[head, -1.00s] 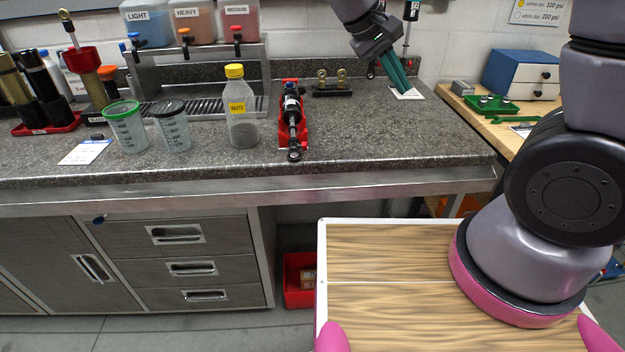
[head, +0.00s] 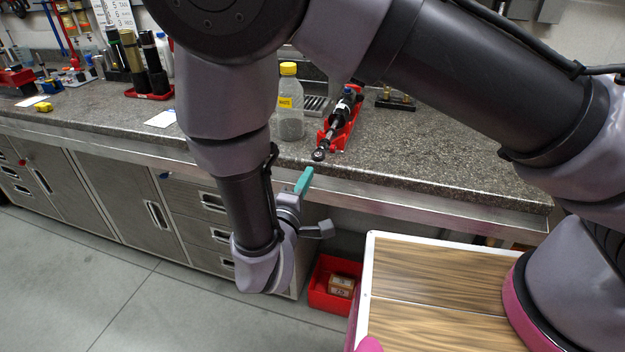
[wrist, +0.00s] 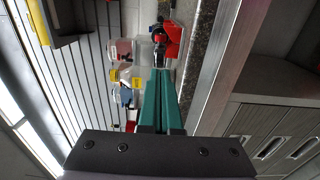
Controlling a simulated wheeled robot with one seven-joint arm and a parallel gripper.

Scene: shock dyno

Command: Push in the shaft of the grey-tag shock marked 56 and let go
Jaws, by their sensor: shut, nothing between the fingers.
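A black shock (head: 340,112) lies in a red cradle (head: 354,124) on the grey counter. Its shaft points to the counter's front edge and ends in a dark eyelet (head: 318,155). No tag or number on it is readable. My gripper (head: 305,180) is in front of the counter edge, just below and left of the eyelet and apart from it. Its green fingers are closed together and empty. In the wrist view the closed fingers (wrist: 160,95) point toward the red cradle (wrist: 174,42), with the shock partly visible beside it.
A clear waste bottle (head: 290,108) with a yellow cap stands left of the cradle. A small black stand (head: 396,103) with brass pieces is to the right. A red bin (head: 322,298) sits on the floor under the counter.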

